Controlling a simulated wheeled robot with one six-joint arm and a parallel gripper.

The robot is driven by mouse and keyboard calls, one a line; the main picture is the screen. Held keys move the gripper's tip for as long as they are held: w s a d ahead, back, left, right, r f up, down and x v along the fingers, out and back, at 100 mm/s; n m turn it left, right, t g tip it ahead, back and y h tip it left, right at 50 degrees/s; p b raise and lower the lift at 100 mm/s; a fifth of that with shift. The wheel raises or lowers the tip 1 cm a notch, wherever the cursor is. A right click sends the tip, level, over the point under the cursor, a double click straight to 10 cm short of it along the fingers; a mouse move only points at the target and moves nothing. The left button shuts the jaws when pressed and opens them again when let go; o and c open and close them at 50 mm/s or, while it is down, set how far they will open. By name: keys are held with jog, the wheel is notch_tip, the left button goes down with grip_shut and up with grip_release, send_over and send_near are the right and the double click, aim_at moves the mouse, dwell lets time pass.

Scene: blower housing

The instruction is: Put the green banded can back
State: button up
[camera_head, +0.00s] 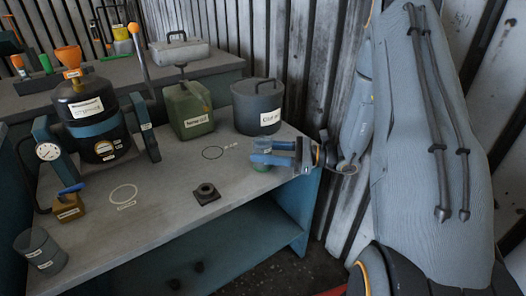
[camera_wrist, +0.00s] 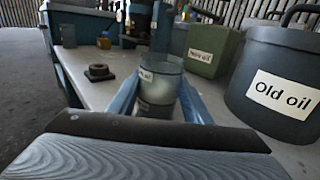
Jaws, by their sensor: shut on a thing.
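My gripper (camera_head: 274,152) is shut on a small grey can with a greenish band (camera_head: 262,167), near the bench's right end. In the wrist view the can (camera_wrist: 157,88) stands upright between the blue fingers (camera_wrist: 160,103), with a white label partly turned away. The fingers hide part of it in the head view. I cannot tell whether its base touches the bench.
An "Old oil" pot (camera_head: 257,108) and a green canister (camera_head: 188,110) stand behind the gripper. A black square part (camera_head: 206,194) lies near the bench's front edge. A black blower housing (camera_head: 94,115), a brass block (camera_head: 68,206) and another grey can (camera_head: 40,251) are left.

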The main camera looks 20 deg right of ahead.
jog(key=o, duration=1.1)
jog(key=shift+o, duration=0.2)
jog(key=shift+r, duration=0.2)
jog(key=v, duration=1.2)
jog(key=s+a+r+n+g+h, duration=0.3)
jog(key=s+a+n+g+h, duration=0.1)
jog(key=s+a+n+g, duration=0.6)
jog(key=s+r+n+t+h, duration=0.2)
jog(key=s+r+n+h, duration=0.1)
jog(key=s+n+h, duration=0.6)
jog(key=shift+d+r+n+h+b, duration=0.15)
jog(key=shift+r+n+h+b, duration=0.15)
jog(key=shift+n+h, duration=1.3)
